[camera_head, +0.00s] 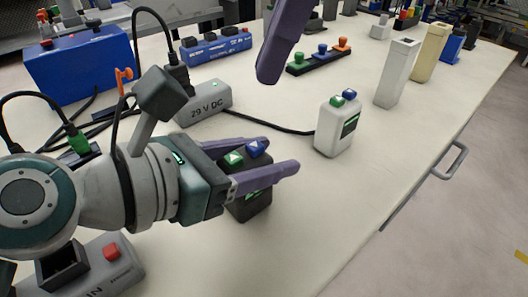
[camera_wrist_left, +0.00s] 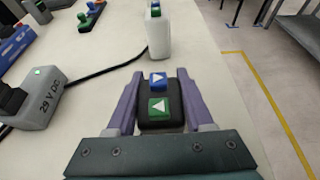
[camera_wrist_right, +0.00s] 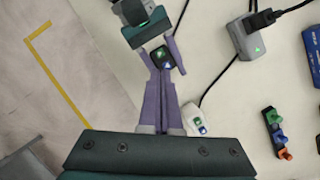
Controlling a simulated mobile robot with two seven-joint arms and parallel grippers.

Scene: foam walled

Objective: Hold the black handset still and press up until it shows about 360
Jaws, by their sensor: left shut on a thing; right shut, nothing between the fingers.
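The black handset (camera_head: 250,207) stands upright on the table, with a green arrow button (camera_head: 233,158) and a blue arrow button (camera_head: 257,148) on top. Both buttons also show in the left wrist view, green nearer (camera_wrist_left: 159,108) and blue farther (camera_wrist_left: 158,79). My left gripper (camera_head: 281,156) is shut on the handset, one finger on each side. A finger covers most of its display, and no number can be read. My right gripper (camera_head: 268,78) is shut and empty, raised above the table and apart from the handset. In the right wrist view its fingers point toward the handset (camera_wrist_right: 163,57).
A white handset (camera_head: 334,132) with green and blue buttons stands to the right. A grey 29 V DC box (camera_head: 204,104) with a black cable is behind. A grey box with a red button (camera_head: 112,252) is at the lower left. Tall blocks (camera_head: 396,75) stand farther right.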

